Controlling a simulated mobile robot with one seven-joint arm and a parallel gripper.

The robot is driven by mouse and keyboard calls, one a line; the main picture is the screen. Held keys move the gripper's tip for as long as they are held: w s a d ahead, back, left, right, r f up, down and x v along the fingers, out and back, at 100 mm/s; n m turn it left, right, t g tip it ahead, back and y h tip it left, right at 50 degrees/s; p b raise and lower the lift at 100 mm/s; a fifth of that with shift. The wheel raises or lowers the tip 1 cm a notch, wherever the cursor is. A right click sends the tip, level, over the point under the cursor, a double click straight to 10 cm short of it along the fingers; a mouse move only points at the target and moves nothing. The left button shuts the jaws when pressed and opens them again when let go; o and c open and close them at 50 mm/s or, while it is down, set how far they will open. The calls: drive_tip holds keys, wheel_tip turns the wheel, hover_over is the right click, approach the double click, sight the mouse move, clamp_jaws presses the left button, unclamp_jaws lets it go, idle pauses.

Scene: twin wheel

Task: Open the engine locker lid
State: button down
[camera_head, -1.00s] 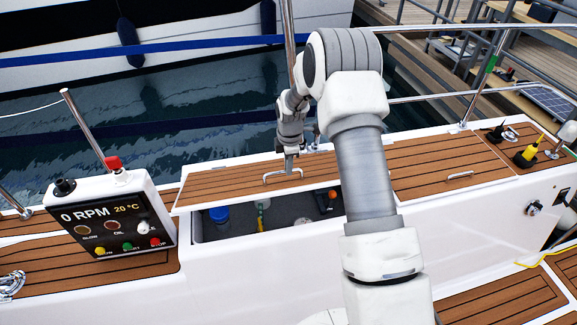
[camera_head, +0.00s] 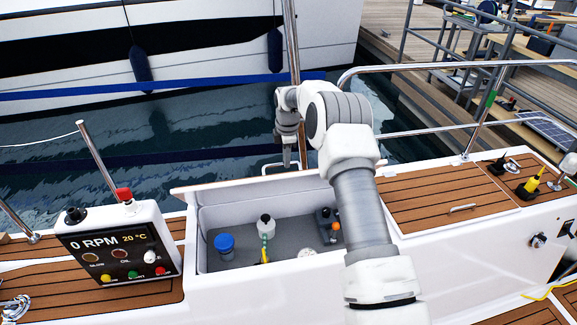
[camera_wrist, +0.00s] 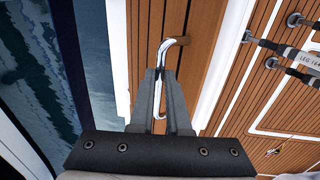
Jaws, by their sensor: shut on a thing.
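The engine locker lid (camera_head: 230,184) is raised and tilted steeply up at the back of its opening, its pale underside facing the head camera. The locker (camera_head: 290,250) below is open to view. My gripper (camera_head: 289,163) is at the lid's upper edge, by its metal handle (camera_head: 268,166). In the wrist view, the fingers (camera_wrist: 161,76) are shut on the bent steel handle (camera_wrist: 174,43), with the lid's teak planks (camera_wrist: 147,30) behind it. My arm hides the right end of the lid and locker.
Inside the locker are a blue cap (camera_head: 224,243), a white-topped bottle (camera_head: 265,226) and an orange-topped part (camera_head: 335,227). A control panel box (camera_head: 118,245) stands at left. A closed teak hatch (camera_head: 440,196) lies at right. A steel post (camera_head: 291,40) rises behind the lid.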

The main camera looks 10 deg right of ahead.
drive_tip(key=shift+w+r+p, duration=0.15)
drive_tip(key=shift+w+p, duration=0.15)
drive_tip(key=shift+w, duration=0.75)
drive_tip(key=c, duration=0.9)
unclamp_jaws()
drive_tip(key=shift+w, duration=0.15)
drive_tip(key=r, duration=0.5)
drive_tip(key=s+r, duration=0.1)
drive_tip(key=r, duration=0.5)
drive_tip(key=s+r+p, duration=0.1)
drive_tip(key=r, duration=0.5)
drive_tip(key=shift+r, duration=0.2)
